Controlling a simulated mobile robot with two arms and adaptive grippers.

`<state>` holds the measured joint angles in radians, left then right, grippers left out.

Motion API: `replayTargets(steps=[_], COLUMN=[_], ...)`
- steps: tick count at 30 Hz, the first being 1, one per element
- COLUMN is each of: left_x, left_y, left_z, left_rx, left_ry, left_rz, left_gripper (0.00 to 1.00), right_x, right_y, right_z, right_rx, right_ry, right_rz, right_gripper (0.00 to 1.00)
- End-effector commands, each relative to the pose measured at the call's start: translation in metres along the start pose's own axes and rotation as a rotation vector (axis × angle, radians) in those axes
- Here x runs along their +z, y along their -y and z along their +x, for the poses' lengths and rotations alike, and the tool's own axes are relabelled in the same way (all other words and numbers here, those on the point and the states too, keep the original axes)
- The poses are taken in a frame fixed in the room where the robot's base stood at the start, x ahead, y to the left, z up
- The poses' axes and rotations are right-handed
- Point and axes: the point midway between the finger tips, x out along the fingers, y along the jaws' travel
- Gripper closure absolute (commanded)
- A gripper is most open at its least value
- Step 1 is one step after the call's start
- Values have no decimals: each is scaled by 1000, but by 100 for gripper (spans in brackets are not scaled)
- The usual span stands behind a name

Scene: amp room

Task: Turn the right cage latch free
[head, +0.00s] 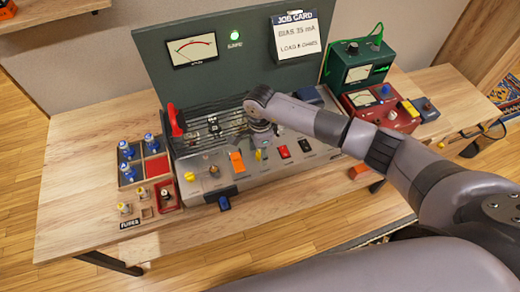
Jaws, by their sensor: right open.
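The amp (266,182) is a grey bench unit with a dark green upright back panel. Its cage, a dark barred grille (192,135), lies over the rear left part of the deck. A red lever-like part (174,118) stands at the cage's left end. My right gripper (263,130) points down at the cage's right end, with my arm coming in from the right. It is small here and partly covered by its own wrist. I cannot make out the right latch, which seems hidden behind the gripper. My left gripper is out of view.
A tray (150,139) with several blue-capped tubes and a fuse box (147,203) stand left of the amp. A green meter box (357,65) and a red meter box (377,108) stand to the right.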

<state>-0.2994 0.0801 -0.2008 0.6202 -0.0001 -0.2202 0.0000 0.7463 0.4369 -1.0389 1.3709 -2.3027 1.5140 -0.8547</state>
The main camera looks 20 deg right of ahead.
Motion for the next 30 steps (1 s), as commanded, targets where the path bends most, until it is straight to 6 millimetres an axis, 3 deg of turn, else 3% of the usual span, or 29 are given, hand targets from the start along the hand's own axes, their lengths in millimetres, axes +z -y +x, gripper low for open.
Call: replayTargets(steps=[5, 25, 30], left_x=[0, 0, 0], left_y=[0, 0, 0], left_z=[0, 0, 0], left_rx=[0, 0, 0], left_ry=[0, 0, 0], left_rz=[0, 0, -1], left_gripper=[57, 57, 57], right_x=[0, 0, 0], right_y=[0, 0, 0], right_z=[0, 0, 0], right_rx=[0, -1, -1], right_ry=[0, 0, 0], right_rz=[0, 1, 3], right_gripper=[55, 100, 100])
